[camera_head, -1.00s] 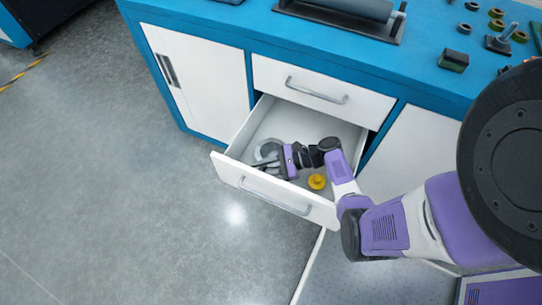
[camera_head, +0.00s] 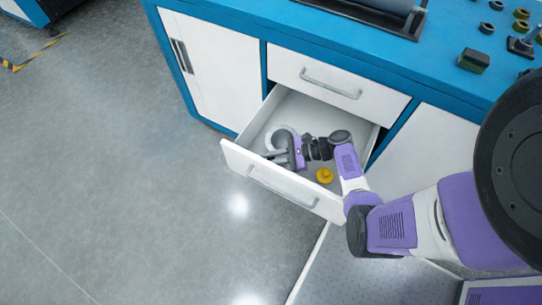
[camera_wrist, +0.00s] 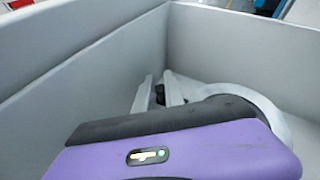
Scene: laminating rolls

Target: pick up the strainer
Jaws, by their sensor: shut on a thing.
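The strainer (camera_head: 287,131) shows as a pale round rim inside the open drawer, just behind my gripper in the head view. In the wrist view its curved pale rim (camera_wrist: 265,103) rises behind the purple gripper body, to the right of the fingers. My gripper (camera_head: 270,152) is down in the drawer near its left end. In the wrist view the fingers (camera_wrist: 158,88) are close together with a small dark piece between them, apparently part of the strainer. The gripper body hides much of the strainer, and I cannot tell whether it touches the drawer floor.
The drawer (camera_head: 285,191) is pulled out, with its walls close around my gripper. A small yellow object (camera_head: 325,175) lies in it to the right. A closed drawer (camera_head: 340,82) and the blue worktop (camera_head: 390,62) are above. The floor at left is clear.

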